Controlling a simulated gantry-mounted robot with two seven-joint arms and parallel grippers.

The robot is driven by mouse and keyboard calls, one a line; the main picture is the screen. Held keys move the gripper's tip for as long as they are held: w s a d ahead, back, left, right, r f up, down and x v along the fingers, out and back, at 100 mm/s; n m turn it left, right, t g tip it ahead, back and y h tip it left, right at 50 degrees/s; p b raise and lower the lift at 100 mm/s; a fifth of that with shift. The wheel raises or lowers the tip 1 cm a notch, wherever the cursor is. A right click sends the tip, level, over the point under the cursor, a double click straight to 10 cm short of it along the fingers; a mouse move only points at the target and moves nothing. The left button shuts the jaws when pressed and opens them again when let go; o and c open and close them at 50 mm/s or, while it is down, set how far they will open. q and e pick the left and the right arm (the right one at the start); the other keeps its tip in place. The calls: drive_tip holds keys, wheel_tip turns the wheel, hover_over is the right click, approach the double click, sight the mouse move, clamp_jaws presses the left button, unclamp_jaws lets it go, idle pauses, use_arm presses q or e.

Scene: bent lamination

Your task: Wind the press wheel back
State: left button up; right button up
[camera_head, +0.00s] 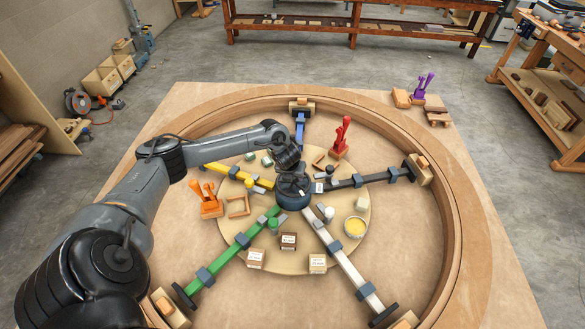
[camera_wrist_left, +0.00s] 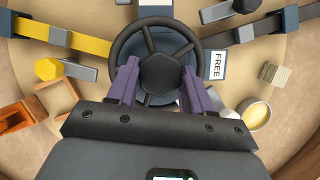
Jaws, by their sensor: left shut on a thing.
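The dark press wheel (camera_head: 294,190) sits at the hub of the bars, in the middle of the round board. In the left wrist view the wheel (camera_wrist_left: 160,31) shows its round rim, its spokes and a dark central boss. My left gripper (camera_head: 291,172) comes down on it from above. In the left wrist view the purple fingers of my left gripper (camera_wrist_left: 159,75) stand on either side of the boss, shut on the wheel. A white label reading FREE (camera_wrist_left: 217,65) lies just right of the wheel. My right gripper is not in view.
Yellow (camera_head: 225,172), blue (camera_head: 299,130), black (camera_head: 368,178), green (camera_head: 235,248) and white (camera_head: 347,266) bars radiate to a curved wooden ring (camera_head: 462,210). Red (camera_head: 341,136) and orange (camera_head: 206,200) clamps, small blocks and a yellow-filled cup (camera_head: 355,227) stand around.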

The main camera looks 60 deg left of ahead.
use_arm(q)
drive_tip(key=n+p, duration=0.2)
drive_tip(key=n+g+p, duration=0.1)
drive_tip(key=n+p, duration=0.1)
drive_tip(key=n+g+y+p, duration=0.1)
drive_tip(key=n+p, duration=0.1)
drive_tip(key=shift+w+d+r, duration=0.15)
drive_tip(key=shift+d+r, duration=0.05)
drive_tip(key=shift+r, duration=0.05)
drive_tip(key=n+g+p, duration=0.1)
drive_tip(key=n+p, duration=0.1)
drive_tip(key=n, duration=0.1)
drive_tip(key=shift+w+f, duration=0.1)
drive_tip(key=shift+f, duration=0.05)
drive_tip(key=shift+n+g+p, duration=0.3)
drive_tip(key=shift+n+g, duration=0.2)
drive_tip(key=shift+n, duration=0.5)
drive_tip(key=shift+a+f, duration=0.1)
drive_tip(key=o, duration=1)
drive_tip(key=p+v, duration=0.3)
drive_tip(key=v, duration=0.7)
drive_tip(key=shift+w+d+r+p, duration=0.15)
drive_tip(key=shift+d+r+p, duration=0.1)
drive_tip(key=shift+r+p, duration=0.1)
